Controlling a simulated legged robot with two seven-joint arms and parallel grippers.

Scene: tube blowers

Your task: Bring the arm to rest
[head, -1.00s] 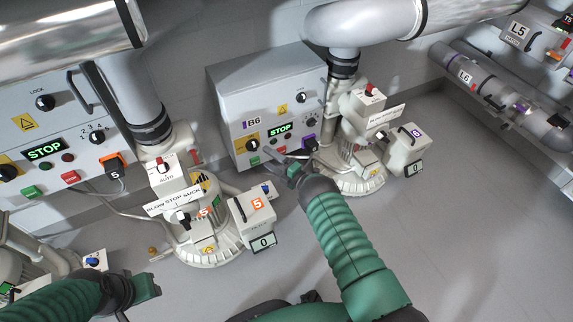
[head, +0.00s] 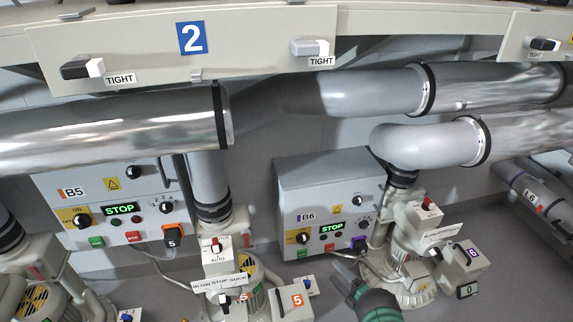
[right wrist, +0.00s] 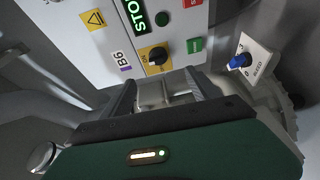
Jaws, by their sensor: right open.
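My right arm is green, and its gripper (head: 349,285) shows at the bottom of the head view, below the B6 control box (head: 322,205) and left of the blower with the purple 6 (head: 405,285). In the right wrist view its two dark fingers (right wrist: 165,92) stand apart, pointing toward the B6 panel. Pale blower parts show beyond the gap, and I see nothing held. The gripper looks apart from the panel, though the exact distance is hard to judge. My left gripper is outside the head view.
The B5 box (head: 110,205) and the blower with the orange 5 (head: 235,285) stand to the left. A blue bleed knob (right wrist: 240,61) is close on the right in the wrist view. Large pipes (head: 110,130) and panel 2 (head: 185,50) cross above. Grey floor shows at lower right.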

